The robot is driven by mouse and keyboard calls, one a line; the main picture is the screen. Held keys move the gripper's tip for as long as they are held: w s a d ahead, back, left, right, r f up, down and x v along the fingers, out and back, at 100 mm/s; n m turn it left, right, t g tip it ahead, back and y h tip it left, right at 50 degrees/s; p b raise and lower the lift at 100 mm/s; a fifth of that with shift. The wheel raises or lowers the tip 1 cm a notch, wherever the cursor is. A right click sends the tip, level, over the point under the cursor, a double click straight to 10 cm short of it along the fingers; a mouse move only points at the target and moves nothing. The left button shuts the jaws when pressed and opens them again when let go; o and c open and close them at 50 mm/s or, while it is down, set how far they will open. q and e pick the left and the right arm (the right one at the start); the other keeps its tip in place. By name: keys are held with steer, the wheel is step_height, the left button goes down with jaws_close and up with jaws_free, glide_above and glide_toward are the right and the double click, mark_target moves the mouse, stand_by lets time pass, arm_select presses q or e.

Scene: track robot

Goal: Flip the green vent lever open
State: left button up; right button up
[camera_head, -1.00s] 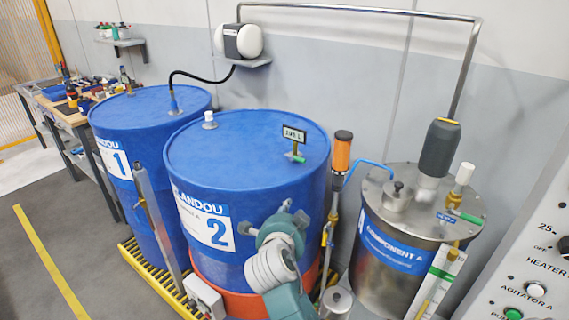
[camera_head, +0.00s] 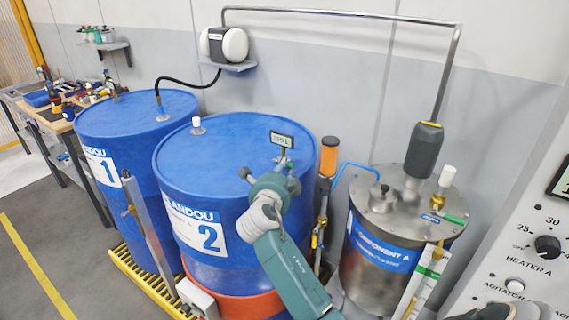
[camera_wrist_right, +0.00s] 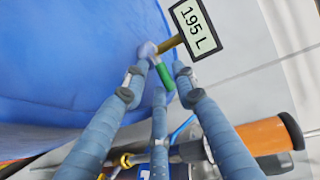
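A small green lever (camera_wrist_right: 165,76) on a brass and grey fitting shows in the right wrist view, below a display reading 195 L (camera_wrist_right: 196,27). In the wrist view two fingers (camera_wrist_right: 158,76) flank the lever and a third lies below; contact is unclear. Another green lever (camera_head: 454,220) is on the steel tank's lid. My left gripper is not in view.
An orange-topped vertical tube (camera_head: 329,157) stands close right of my right gripper, with a blue hose (camera_head: 352,168) behind. The steel tank (camera_head: 375,265) and a control panel (camera_head: 530,260) are farther right. Blue drum 1 (camera_head: 130,112) stands left.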

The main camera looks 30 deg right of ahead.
steer(key=shift+x, duration=0.75)
jaws_close()
